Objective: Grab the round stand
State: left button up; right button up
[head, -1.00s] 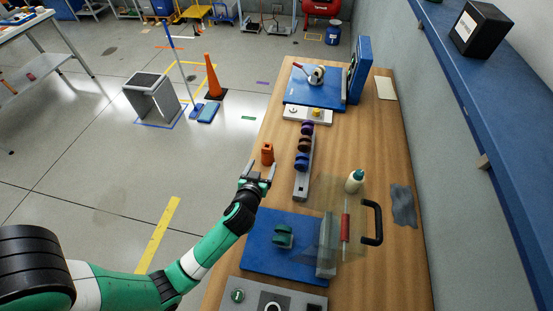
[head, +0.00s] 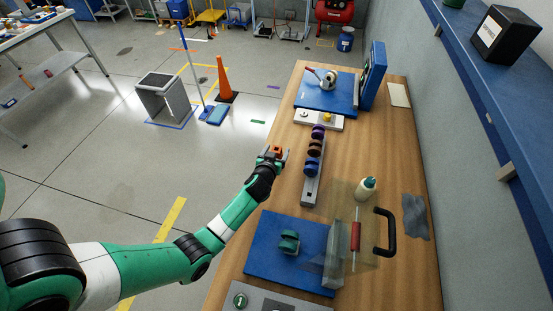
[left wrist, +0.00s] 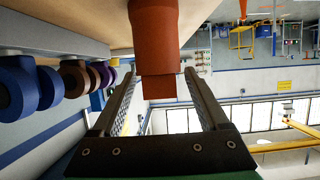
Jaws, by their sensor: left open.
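The small orange piece, which I take for the round stand (head: 278,150), stands on the wooden bench near its left edge. In the left wrist view the orange stand (left wrist: 155,30) has a broad rounded body and a narrower end that reaches between the fingertips. My left gripper (head: 273,154) is at the stand with its fingers apart. In the left wrist view my left gripper (left wrist: 161,78) is open, one finger on each side of the stand's narrow end, with gaps visible. The head view partly hides the stand behind the gripper. My right gripper is not in view.
A grey rail (head: 312,182) with purple, brown and blue round pieces (head: 311,167) stands just right of the gripper. A blue plate (head: 262,252) with a green piece (head: 289,242) lies nearer. A clear guard with a black handle (head: 390,236) and a bottle (head: 366,188) are further right.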

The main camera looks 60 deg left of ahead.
pick_arm(q)
jog(key=c, duration=1.1)
grip_shut()
jog(key=shift+f, duration=0.15)
